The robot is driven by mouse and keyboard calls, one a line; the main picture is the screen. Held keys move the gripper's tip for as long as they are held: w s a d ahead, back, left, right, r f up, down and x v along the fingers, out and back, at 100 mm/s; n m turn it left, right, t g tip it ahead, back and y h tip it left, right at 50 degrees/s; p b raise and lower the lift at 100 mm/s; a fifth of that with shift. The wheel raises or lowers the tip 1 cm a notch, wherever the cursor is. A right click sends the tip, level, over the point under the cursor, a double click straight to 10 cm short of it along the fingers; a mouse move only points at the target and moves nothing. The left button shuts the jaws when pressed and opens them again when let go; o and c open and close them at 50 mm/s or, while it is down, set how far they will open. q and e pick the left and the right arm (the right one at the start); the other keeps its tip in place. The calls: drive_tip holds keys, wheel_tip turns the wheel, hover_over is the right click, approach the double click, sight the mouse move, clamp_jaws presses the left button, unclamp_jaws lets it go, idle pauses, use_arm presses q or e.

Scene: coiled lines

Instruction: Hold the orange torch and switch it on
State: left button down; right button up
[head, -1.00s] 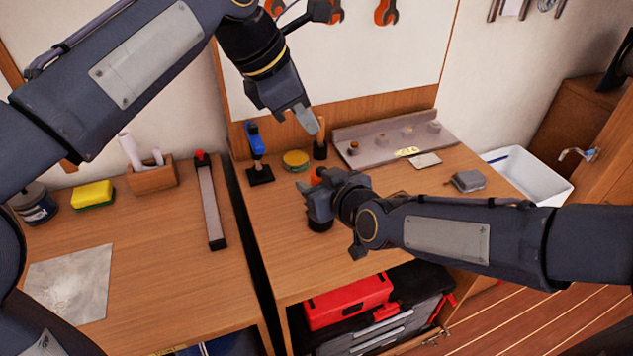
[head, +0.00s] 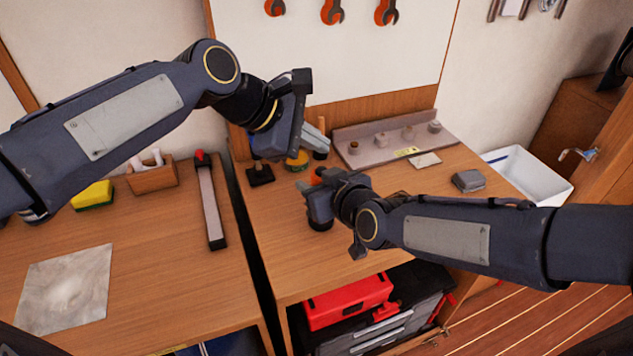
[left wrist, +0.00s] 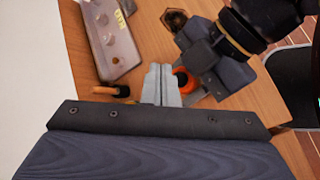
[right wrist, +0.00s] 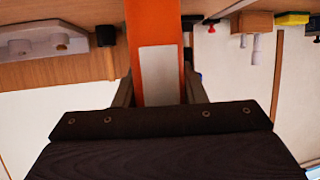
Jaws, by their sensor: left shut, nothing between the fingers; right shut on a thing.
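The orange torch (right wrist: 152,25) is gripped in my right gripper (head: 312,192), which is shut on its orange body with a pale plate on the near face. In the head view its orange top (head: 317,177) and dark lower end (head: 320,224) show around my gripper. In the left wrist view part of the orange torch (left wrist: 186,80) shows just right of my left fingertips. My left gripper (head: 316,138) is shut and empty, above and behind the torch in the head view. Its closed fingers (left wrist: 160,82) are seen in the left wrist view. I cannot make out the switch.
A grey rack (head: 390,145) stands at the back of the bench. A grey block (head: 468,181) lies at the right. The bench front is clear.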

sight(316, 175)
use_arm(q)
drive_tip(key=shift+f, duration=1.1)
idle(1.2)
drive_tip(key=shift+f, duration=0.4)
drive_tip(key=shift+f, duration=0.35)
idle(0.5)
drive_tip(key=shift+r, duration=0.8)
drive_tip(key=shift+r, duration=0.1)
wheel_tip(316, 175, up, 6)
drive_tip(key=shift+f, duration=0.1)
idle(0.3)
